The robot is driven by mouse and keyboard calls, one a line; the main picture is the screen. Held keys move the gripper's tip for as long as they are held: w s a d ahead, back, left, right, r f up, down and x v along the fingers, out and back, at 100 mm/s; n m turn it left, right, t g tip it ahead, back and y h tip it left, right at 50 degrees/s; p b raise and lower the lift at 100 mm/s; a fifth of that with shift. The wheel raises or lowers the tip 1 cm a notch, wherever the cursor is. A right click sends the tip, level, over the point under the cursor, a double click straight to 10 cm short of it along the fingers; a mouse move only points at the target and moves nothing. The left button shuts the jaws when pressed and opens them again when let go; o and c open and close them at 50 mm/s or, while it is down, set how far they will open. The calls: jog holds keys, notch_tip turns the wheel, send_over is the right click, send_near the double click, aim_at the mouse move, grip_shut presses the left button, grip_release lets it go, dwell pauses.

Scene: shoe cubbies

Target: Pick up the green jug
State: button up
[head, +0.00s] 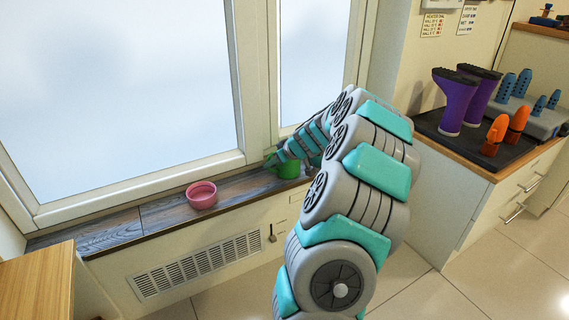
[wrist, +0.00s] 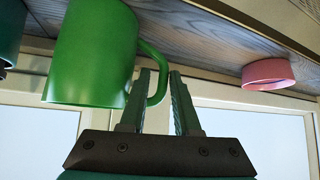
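The green jug (head: 287,170) stands on the window sill in the head view, partly hidden by my arm. In the wrist view the jug (wrist: 88,55) fills the upper left, its handle (wrist: 161,82) facing right. My gripper (wrist: 160,74) is open, with one finger on each side of the handle's outer bar. The finger nearer the jug reaches into the handle's loop. I cannot tell whether either finger touches the handle. In the head view my gripper is at the jug, its fingers mostly hidden.
A pink bowl (head: 201,195) sits on the sill (head: 165,212) left of the jug and shows in the wrist view (wrist: 268,74). The window frame (head: 245,80) rises behind. A dark green thing (wrist: 10,32) is at the wrist view's left edge. Purple boots (head: 457,100) stand on the right counter.

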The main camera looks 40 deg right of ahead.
jog(key=shift+x, duration=2.65)
jog(key=shift+w+a+r, duration=0.1)
jog(key=shift+a, duration=0.05)
jog(key=shift+c, duration=0.3)
grip_shut()
